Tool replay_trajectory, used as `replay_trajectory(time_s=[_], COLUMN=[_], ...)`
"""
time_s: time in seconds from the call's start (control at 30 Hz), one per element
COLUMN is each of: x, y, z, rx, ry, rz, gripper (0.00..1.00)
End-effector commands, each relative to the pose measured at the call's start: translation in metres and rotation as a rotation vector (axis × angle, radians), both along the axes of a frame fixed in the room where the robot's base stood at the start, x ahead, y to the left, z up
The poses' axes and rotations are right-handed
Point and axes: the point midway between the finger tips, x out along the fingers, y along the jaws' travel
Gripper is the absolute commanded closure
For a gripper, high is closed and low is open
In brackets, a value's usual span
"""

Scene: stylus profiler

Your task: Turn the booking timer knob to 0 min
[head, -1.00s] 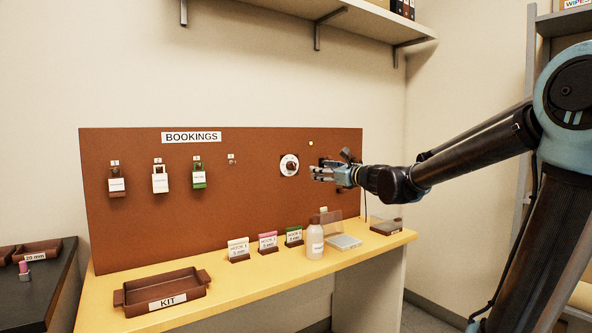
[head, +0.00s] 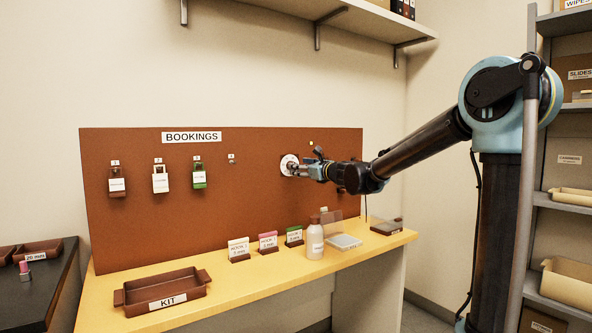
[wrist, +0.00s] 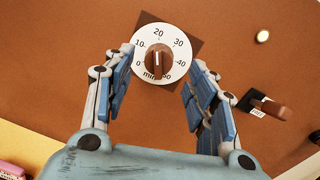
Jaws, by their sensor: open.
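The booking timer is a white round dial (head: 287,164) on the brown bookings board, partly hidden by my gripper in the head view. In the wrist view its brown knob (wrist: 158,64) sits at the dial's middle, with a pale line pointing up near the 20 mark. The dial shows 0 at lower left, 10, 20, 30 and 40 at right. My gripper (head: 300,169) is at the dial in the head view. In the wrist view my gripper (wrist: 158,72) is open, its blue-padded fingers on either side of the knob. I see no finger touching the knob.
The bookings board (head: 260,210) carries several hanging tags at left. A yellow bench (head: 235,282) below holds a kit tray (head: 165,295), small sign cards and a bottle (head: 315,240). A brown handle (wrist: 278,110) sticks out right of the dial in the wrist view.

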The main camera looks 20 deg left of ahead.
Motion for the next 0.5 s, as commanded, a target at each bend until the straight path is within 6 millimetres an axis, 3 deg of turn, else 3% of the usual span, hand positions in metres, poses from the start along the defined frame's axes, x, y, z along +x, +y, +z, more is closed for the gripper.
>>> replay_trajectory(time_s=[0.2,0.5], x=[0.017,0.025], y=[0.022,0.034], z=[0.000,0.000], rx=[0.000,0.000], ry=[0.000,0.000], rz=[-0.001,0.000], gripper=[0.48,0.48])
